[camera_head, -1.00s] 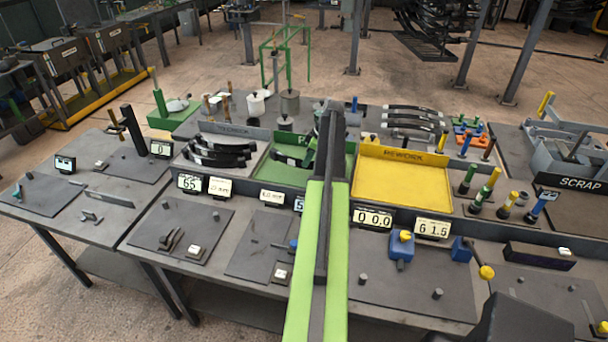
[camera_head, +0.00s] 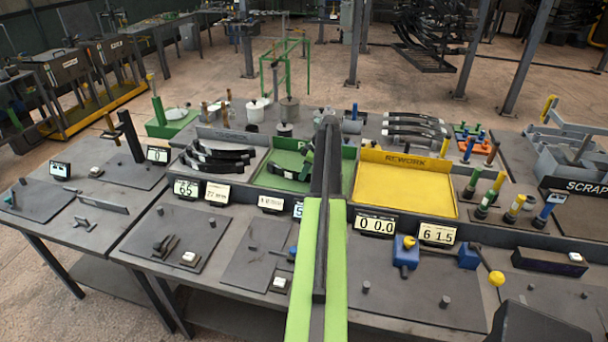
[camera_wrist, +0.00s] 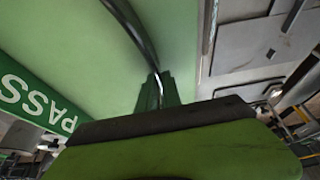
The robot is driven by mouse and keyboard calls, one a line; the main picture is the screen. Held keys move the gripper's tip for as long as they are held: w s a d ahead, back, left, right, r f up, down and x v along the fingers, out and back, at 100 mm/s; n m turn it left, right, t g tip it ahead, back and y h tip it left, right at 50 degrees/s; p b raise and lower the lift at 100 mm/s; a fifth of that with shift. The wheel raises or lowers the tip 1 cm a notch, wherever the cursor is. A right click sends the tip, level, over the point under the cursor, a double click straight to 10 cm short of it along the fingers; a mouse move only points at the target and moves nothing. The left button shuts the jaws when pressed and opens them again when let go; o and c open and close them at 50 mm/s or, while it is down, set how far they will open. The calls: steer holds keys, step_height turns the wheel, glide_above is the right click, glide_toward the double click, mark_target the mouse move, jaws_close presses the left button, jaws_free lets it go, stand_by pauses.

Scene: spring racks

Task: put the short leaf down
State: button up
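My gripper (camera_head: 306,160) is low over the green PASS tray (camera_head: 276,180), partly hidden behind my own arm in the head view. In the wrist view the tray floor (camera_wrist: 70,50) fills the upper left and the PASS label (camera_wrist: 35,100) appears upside down. A thin dark curved strip, the short leaf (camera_wrist: 135,28), runs from the top edge down to my fingertips (camera_wrist: 158,88). The fingers look closed around its near end. Whether the leaf touches the tray floor is unclear.
The yellow REWORK tray (camera_head: 405,187) is to the right of the PASS tray. A grey tray with several dark leaves (camera_head: 218,160) is to the left. More leaves are stacked on a rack (camera_head: 415,128) behind. Number displays (camera_head: 375,223) line the front.

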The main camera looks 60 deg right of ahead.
steer(key=o, duration=0.4)
steer(key=shift+r, duration=0.1)
steer(key=p+v, duration=1.1)
steer(key=v, duration=0.1)
